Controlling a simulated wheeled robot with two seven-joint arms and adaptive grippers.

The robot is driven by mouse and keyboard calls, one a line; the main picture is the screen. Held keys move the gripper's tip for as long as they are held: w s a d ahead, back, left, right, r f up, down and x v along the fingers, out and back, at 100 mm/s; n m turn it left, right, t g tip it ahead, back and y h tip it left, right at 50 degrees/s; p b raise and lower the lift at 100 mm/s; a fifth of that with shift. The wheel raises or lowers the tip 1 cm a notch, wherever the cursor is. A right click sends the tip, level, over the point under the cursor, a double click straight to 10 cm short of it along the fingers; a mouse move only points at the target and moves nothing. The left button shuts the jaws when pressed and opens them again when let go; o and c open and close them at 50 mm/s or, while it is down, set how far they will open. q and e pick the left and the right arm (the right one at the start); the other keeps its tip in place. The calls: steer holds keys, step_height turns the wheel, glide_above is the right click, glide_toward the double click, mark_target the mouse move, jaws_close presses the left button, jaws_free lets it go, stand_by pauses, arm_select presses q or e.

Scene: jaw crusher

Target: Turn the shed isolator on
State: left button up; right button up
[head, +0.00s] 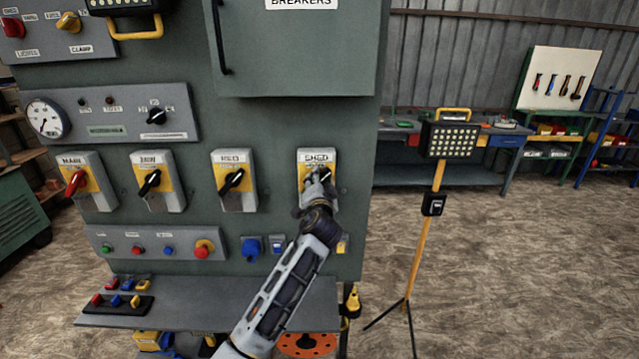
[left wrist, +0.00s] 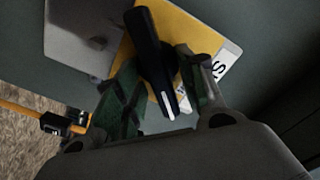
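The shed isolator (head: 304,162) is a grey box with a yellow plate, labelled SHED, at the right end of the isolator row in the head view. My left gripper (head: 318,184) is in front of it and hides most of its handle. In the left wrist view the isolator's black handle (left wrist: 152,55) lies between the two fingers of my left gripper (left wrist: 162,95). Narrow strips of the yellow plate and label show between handle and fingers, so the gripper looks open around it. Contact is hard to tell. My right gripper is in neither view.
Other isolators stand to the left: one with a red handle (head: 75,182) and two with black handles (head: 149,182) (head: 231,181). Push buttons (head: 136,250) and a shelf (head: 230,298) are below. A work light on a yellow stand (head: 436,200) is to the right, with open floor around it.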

arm_select(q)
steer(key=shift+s, duration=0.1)
steer(key=s, duration=1.1)
steer(key=shift+s, duration=0.4)
stand_by(0.4)
